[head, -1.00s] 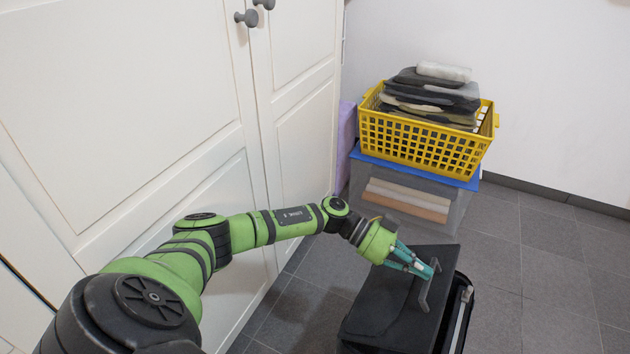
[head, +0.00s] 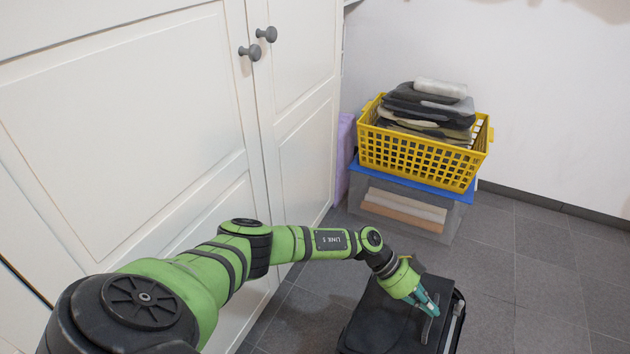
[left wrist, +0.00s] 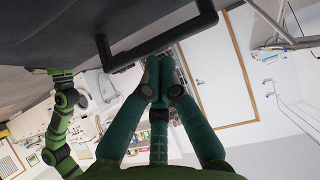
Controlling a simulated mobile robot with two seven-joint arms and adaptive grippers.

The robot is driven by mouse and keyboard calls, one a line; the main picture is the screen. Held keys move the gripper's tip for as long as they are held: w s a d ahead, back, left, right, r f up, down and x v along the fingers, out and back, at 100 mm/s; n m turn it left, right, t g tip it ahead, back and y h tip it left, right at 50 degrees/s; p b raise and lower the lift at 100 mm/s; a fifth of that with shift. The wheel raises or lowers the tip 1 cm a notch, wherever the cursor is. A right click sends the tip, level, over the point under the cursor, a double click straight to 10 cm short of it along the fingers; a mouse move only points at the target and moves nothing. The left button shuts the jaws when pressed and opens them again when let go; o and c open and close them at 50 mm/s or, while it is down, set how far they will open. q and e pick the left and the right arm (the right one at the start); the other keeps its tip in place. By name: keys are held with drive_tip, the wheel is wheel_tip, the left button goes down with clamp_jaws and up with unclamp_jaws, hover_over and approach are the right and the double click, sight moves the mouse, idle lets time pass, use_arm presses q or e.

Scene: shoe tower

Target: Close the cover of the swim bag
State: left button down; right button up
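The black swim bag (head: 378,330) stands on the floor at the bottom centre of the head view. Its dark cover (head: 392,308) lies nearly flat over the top, and a narrow gap along the right side is hard to judge. A grey handle (head: 426,330) sits on the cover; it also shows as a dark bar in the left wrist view (left wrist: 150,48). My left gripper (head: 432,306) is at the handle. Its teal fingers (left wrist: 163,68) are together, with the tips close by the bar; I cannot tell whether they touch it. My right gripper is not in view.
A yellow basket (head: 420,158) with folded clothes stands on a clear bin with a blue lid (head: 425,179) behind the bag. A white cabinet (head: 120,130) runs along the left, close to my left arm. The tiled floor (head: 540,270) to the right is clear.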

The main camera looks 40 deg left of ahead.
use_arm(q)
drive_tip(key=shift+w+d+f+y, duration=0.1)
drive_tip(key=shift+d+f+y, duration=0.3)
drive_tip(key=shift+f, duration=0.25)
drive_tip(key=shift+w+d+f+p, duration=0.1)
drive_tip(key=shift+d+f+p, duration=0.15)
drive_tip(key=shift+f, duration=0.3)
drive_tip(key=shift+w+d+f+p, duration=0.1)
drive_tip(key=shift+d+f, duration=0.15)
drive_tip(key=shift+f, duration=0.3)
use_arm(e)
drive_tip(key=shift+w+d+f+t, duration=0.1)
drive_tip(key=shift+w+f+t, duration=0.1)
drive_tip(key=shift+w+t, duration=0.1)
use_arm(q)
drive_tip(key=shift+r, duration=0.1)
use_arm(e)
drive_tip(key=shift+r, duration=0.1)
